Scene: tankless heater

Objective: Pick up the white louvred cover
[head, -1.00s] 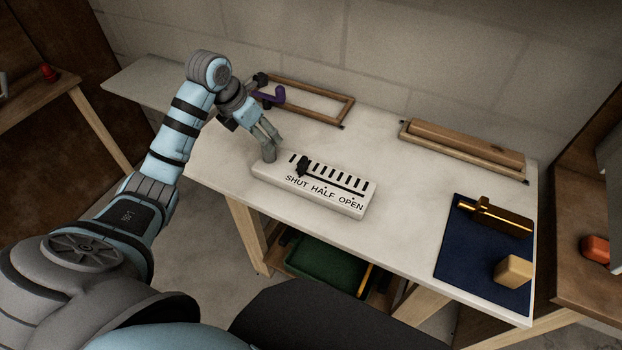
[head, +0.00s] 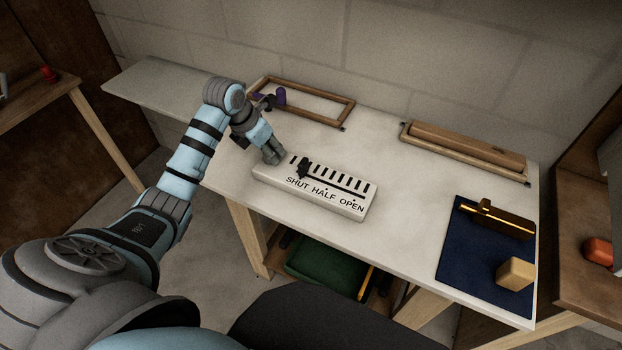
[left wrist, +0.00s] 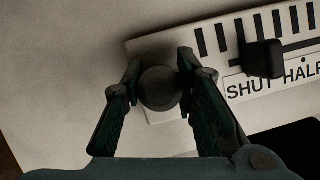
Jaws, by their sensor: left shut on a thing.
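The white louvred cover (head: 335,203) lies on the pale bench top, with a row of dark slots, a black slider knob (head: 304,168) near its left part and the words SHUT, HALF, OPEN along its front. A round grey knob (left wrist: 160,88) stands at the cover's left end. My left gripper (head: 272,158) is over that end, and in the left wrist view its fingers (left wrist: 158,85) are shut on the grey knob, one on each side. The fingers hide the knob in the head view. My right gripper is not in view.
A wooden frame (head: 345,112) with a purple piece (head: 280,97) lies at the back left. A wooden block in a tray (head: 465,143) lies at the back right. A blue mat (head: 462,262) at the right holds a brown-and-brass part (head: 497,220) and a tan block (head: 515,274).

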